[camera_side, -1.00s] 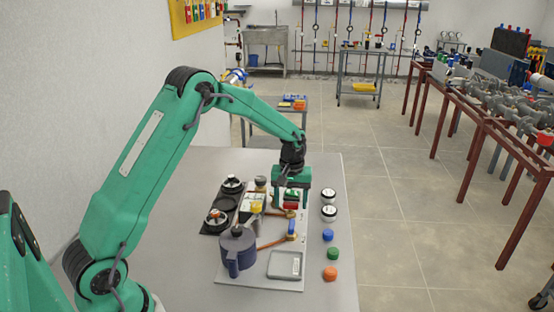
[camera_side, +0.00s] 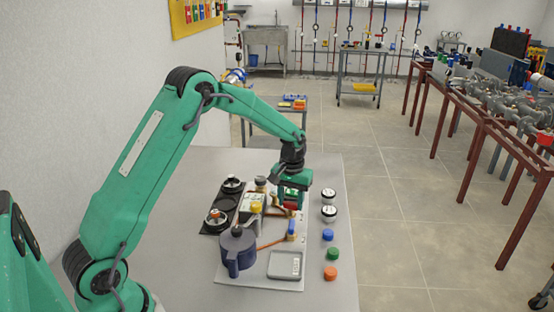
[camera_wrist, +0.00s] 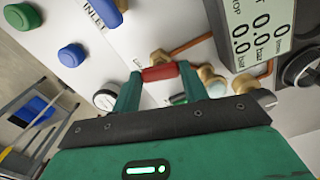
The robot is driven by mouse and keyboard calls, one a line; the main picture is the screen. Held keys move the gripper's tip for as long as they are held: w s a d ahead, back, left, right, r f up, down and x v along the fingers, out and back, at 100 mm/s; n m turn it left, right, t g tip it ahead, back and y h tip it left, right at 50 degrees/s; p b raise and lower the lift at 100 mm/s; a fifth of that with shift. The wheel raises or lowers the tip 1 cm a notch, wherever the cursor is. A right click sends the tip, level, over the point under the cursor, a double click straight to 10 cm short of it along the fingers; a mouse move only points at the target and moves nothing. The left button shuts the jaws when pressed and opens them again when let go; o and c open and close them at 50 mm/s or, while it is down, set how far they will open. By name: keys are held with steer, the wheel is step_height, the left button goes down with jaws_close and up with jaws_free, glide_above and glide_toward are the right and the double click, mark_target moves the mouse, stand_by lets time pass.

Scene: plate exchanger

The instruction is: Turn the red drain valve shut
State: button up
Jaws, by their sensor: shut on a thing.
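The red drain valve handle (camera_wrist: 160,73) sits between the two green fingers of my gripper (camera_wrist: 162,84) in the wrist view, on a brass fitting. My gripper is shut on this handle. In the side view my gripper (camera_side: 291,201) is low over the right part of the board, and the red handle shows only as a small patch there, partly hidden by the fingers. The handle lies roughly crosswise between the fingers in the wrist view.
A blue valve handle (camera_side: 291,228) is close in front of my gripper. A dark blue pot (camera_side: 238,250) and a grey tray (camera_side: 285,265) stand on the board. Blue, green and orange knobs (camera_side: 331,273) and white gauges (camera_side: 328,212) line the table's right side. A digital display (camera_wrist: 258,30) is near the fingers.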

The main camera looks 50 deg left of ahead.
mark_target(291, 203)
steer(key=m, duration=0.7)
steer(key=shift+r, duration=0.1)
steer(key=m, duration=0.4)
steer(key=shift+m, duration=1.9)
steer(key=o, duration=1)
steer(key=shift+r, duration=3.85)
